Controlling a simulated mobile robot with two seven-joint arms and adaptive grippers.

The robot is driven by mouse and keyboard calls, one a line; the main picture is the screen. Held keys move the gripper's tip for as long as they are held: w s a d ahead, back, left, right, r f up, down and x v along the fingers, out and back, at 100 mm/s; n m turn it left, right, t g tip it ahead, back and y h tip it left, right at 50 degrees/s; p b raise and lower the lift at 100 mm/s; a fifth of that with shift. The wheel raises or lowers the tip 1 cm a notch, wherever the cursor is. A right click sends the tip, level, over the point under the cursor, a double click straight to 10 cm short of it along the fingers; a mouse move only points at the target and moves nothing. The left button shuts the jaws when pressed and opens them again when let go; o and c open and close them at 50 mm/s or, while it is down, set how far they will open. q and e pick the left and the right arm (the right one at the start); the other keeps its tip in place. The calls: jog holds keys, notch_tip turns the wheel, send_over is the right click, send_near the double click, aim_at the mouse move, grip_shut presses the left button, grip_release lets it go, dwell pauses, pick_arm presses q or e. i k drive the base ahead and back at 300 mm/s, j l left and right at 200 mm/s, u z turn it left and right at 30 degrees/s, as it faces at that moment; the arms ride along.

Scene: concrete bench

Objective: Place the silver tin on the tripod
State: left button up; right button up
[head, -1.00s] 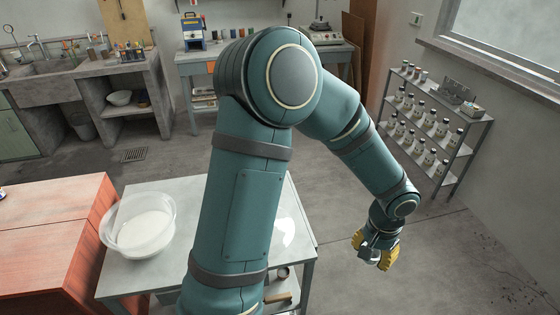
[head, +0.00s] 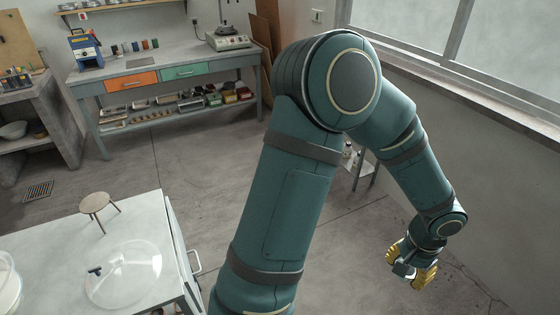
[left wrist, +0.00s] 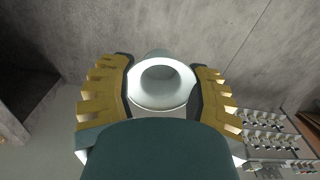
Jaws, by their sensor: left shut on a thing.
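The tripod (head: 98,203), a small round top on thin legs, stands at the back of the grey table on the left in the head view. My left gripper (head: 412,272) is far to its right, low over the floor near the wall. In the left wrist view its yellow fingers (left wrist: 160,95) are shut on a pale, silvery round thing with a ring-shaped end, which looks like the silver tin (left wrist: 160,99). My palm hides part of it. The tin is hard to make out in the head view. My right gripper is not in view.
On the grey table (head: 50,245) a clear glass lid (head: 125,275) lies in front of the tripod, and a clear bowl (head: 8,285) is cut off at the left edge. A workbench (head: 160,70) stands at the back. A bottle rack (left wrist: 265,135) shows in the left wrist view. Floor between is open.

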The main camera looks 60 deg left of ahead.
aim_at(93, 202)
jog(key=i+u, duration=0.35)
jog(key=i, duration=0.15)
jog(key=i+l+u, duration=0.2)
jog(key=i+u, duration=0.35)
jog(key=u, duration=0.2)
jog(key=i+u, duration=0.25)
jog(key=u, duration=0.15)
jog(key=i+u, duration=0.25)
jog(key=u, duration=0.2)
jog(key=i+j+u, duration=0.1)
jog(key=i+u, duration=0.35)
jog(key=u, duration=0.25)
jog(key=i+u, duration=0.35)
jog(key=i+j+u, duration=0.1)
jog(key=i+u, duration=0.15)
jog(key=u, duration=0.15)
jog(key=i+u, duration=0.6)
jog(key=u, duration=0.2)
